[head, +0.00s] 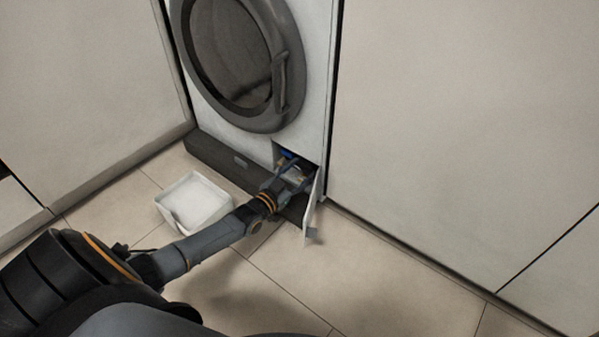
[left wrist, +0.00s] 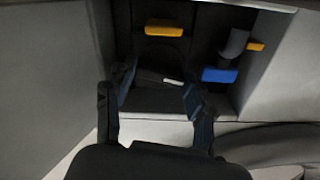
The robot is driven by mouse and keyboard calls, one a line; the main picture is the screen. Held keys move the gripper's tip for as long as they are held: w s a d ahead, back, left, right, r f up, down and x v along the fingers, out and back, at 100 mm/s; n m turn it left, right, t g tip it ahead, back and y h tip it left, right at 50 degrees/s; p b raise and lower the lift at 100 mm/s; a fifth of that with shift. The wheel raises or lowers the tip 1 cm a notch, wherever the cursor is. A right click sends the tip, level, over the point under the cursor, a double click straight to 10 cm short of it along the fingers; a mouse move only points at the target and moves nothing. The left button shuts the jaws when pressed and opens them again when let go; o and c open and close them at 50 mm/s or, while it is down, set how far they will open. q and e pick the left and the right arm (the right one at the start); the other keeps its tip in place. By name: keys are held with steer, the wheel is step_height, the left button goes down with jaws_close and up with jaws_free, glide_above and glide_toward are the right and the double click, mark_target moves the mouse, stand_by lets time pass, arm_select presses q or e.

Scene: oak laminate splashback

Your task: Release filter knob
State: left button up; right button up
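My left gripper (head: 290,168) reaches into the open filter compartment at the lower right of the washing machine (head: 318,60). In the left wrist view its two dark fingers (left wrist: 160,92) are spread apart. The dark filter knob (left wrist: 150,76), with a small pale mark on its bar, lies between and just beyond the fingertips. I cannot tell whether a fingertip touches it. In the head view the gripper hides the knob. The hatch door (head: 311,208) hangs open to the right of the gripper. My right gripper is not in view.
The compartment holds an orange tab (left wrist: 163,27), a blue tab (left wrist: 220,75) and a grey elbow piece (left wrist: 235,44). A white tray (head: 165,207) stands on the tiled floor left of my left arm. Cabinet panels (head: 460,120) flank the machine. Floor at front right is clear.

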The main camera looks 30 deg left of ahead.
arm_select(q)
steer(key=c, duration=0.5)
steer(key=shift+n+p, duration=0.35)
steer(key=shift+n, duration=1.15)
steer(key=o, duration=1.2)
steer(key=shift+s, duration=0.1)
